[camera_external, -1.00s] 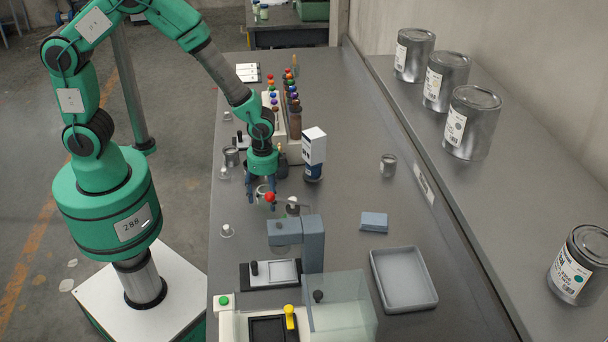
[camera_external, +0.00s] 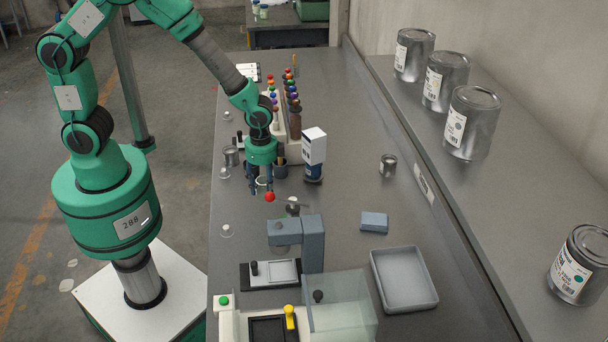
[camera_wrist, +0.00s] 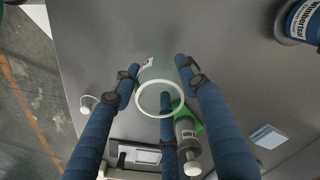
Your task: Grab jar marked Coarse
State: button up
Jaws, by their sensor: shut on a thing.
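A clear jar with a white rim (camera_wrist: 160,98) is between my gripper's blue fingers in the wrist view. A small label shows on its side, but I cannot read whether it says Coarse. My gripper (camera_wrist: 160,75) is shut on this jar. In the external view my gripper (camera_external: 262,188) points down over the left part of the bench, and the jar (camera_external: 263,181) shows as a pale ring between the fingers. I cannot tell if the jar's bottom touches the bench.
A red-knobbed stirrer or lever (camera_external: 270,197) and a grey stand (camera_external: 312,240) are close in front. A white-and-blue bottle (camera_external: 314,150) stands to the right. Colourful-capped bottles stand in a rack (camera_external: 279,128) behind.

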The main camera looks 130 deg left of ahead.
jog(key=s+d, duration=0.3)
jog(key=s, duration=0.1)
jog(key=s+d+p, duration=0.1)
jog(key=s+d, duration=0.2)
jog(key=s, duration=0.1)
jog(key=s+d+r, duration=0.1)
jog(key=s+d, duration=0.2)
jog(key=s, duration=0.1)
jog(key=shift+s+d, duration=0.25)
jog(key=shift+s, duration=0.1)
